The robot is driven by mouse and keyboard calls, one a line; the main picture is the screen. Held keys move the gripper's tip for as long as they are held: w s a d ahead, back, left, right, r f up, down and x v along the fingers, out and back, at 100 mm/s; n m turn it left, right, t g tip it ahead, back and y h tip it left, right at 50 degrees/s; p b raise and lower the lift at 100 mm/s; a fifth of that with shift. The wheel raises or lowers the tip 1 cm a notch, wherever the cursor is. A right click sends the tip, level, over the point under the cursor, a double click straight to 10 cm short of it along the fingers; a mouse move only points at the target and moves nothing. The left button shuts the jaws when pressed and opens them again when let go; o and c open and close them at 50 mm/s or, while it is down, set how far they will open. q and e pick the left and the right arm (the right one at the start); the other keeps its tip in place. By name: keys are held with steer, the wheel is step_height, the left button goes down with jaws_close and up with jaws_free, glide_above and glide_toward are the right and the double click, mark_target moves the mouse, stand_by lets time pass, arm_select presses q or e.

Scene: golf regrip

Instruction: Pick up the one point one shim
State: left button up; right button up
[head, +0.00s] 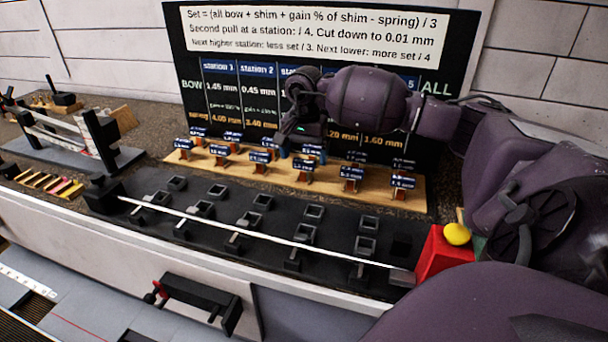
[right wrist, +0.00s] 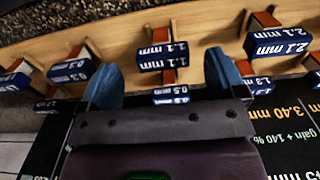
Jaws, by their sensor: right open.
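The 1.1 mm shim, a dark blue labelled block (right wrist: 163,57) on a reddish-brown holder, shows in the right wrist view just ahead of and between my right gripper's (right wrist: 165,80) two blue fingertips. The fingers are apart and nothing is held. In the head view my right arm reaches across from the right, and its gripper (head: 300,133) is over the back of the wooden shim rack (head: 240,172). The small labels there are too blurred for me to pick out the 1.1 mm one. My left gripper is not in view.
Neighbouring shims stand close by: 0.3 mm (right wrist: 72,70) on the left and 2.1 mm (right wrist: 278,42) on the right. The black station board (head: 230,85) rises behind the rack. A long white rod (head: 250,234) lies across the black fixture (head: 215,212) in front.

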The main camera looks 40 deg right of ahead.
mark_target(304, 161)
steer(key=shift+w+d+f, duration=0.1)
steer(key=shift+w+f, duration=0.05)
steer(key=shift+f, duration=1.15)
steer(key=shift+w+d+f, duration=0.1)
steer(key=shift+f, duration=1.2)
steer(key=c, duration=1)
